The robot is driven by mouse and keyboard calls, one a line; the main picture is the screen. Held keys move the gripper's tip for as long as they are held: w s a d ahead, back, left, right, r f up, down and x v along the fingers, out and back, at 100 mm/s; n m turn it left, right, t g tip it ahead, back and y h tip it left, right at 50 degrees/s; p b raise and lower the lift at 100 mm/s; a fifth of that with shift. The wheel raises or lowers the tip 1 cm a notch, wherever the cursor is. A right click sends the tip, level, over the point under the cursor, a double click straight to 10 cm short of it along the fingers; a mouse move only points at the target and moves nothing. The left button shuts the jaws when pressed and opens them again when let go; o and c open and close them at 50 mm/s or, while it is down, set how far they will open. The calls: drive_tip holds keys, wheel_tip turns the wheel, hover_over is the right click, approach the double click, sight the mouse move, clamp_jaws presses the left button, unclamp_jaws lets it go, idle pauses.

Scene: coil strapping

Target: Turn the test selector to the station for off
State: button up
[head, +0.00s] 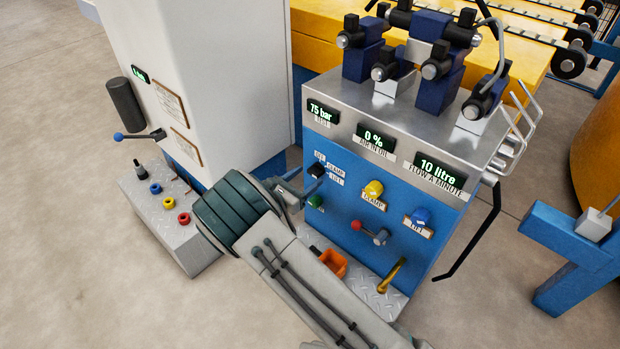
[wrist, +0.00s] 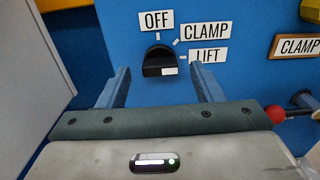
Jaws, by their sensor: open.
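The test selector is a black knob (wrist: 160,60) on the blue panel, with a white mark on its lower front. The labels OFF (wrist: 157,20), CLAMP (wrist: 205,32) and LIFT (wrist: 209,55) stand above and to its right. I cannot tell surely which station it points to. My gripper (wrist: 160,76) is open, with one finger left and one right of the knob, apart from it and nothing held. In the head view the knob (head: 316,170) shows just beyond my gripper (head: 303,192), which my wrist partly hides.
A yellow button (head: 374,188), a blue button (head: 420,216), a green button (head: 315,201) and a red-knobbed lever (head: 357,226) share the panel. An orange box (head: 333,263) sits on the ledge below. A white cabinet (head: 210,80) stands close on the left.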

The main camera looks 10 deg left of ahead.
sight(316, 171)
drive_tip(key=shift+x, duration=1.25)
drive_tip(key=c, duration=1)
